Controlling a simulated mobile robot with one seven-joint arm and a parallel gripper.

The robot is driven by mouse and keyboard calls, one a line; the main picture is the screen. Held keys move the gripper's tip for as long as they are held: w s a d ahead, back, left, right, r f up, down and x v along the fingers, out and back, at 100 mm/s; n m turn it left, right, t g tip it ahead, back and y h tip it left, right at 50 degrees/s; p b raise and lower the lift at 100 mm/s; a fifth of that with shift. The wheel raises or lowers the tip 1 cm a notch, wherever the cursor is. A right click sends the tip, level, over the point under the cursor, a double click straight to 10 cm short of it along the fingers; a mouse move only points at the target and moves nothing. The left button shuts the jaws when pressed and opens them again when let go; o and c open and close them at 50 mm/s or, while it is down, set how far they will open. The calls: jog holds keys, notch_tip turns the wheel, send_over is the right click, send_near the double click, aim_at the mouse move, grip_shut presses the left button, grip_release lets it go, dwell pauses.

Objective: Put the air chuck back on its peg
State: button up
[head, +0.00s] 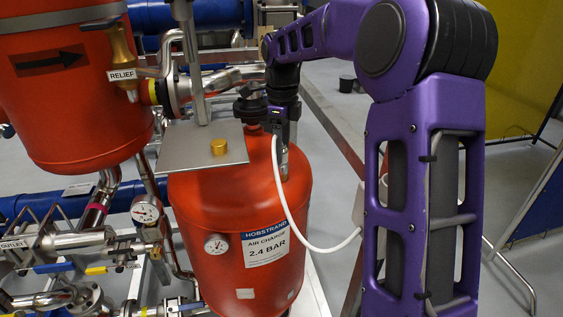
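My gripper (284,172) points down over the top of the red air charge vessel (205,205), just right of a grey plate. Its fingers are small, partly hidden and seen edge-on, so I cannot tell whether they are open or shut, or on what. I cannot clearly make out the air chuck or its peg. A short brass cap (218,147) stands on the grey plate (180,155), left of my gripper and apart from it. A dark fitting (250,106) shows beside my wrist, behind the plate.
A second red vessel (75,110) with a brass relief valve (122,62) stands at the left. A gauge (145,209), pipes and an outlet valve crowd the lower left. A steel post (190,60) rises from the plate. Open floor lies at the right, before a yellow panel (530,70).

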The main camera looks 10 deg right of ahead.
jog(key=c, duration=0.8)
jog(key=shift+r+p, duration=1.95)
jog(key=shift+r, duration=0.7)
grip_shut()
jog(key=shift+f, duration=0.1)
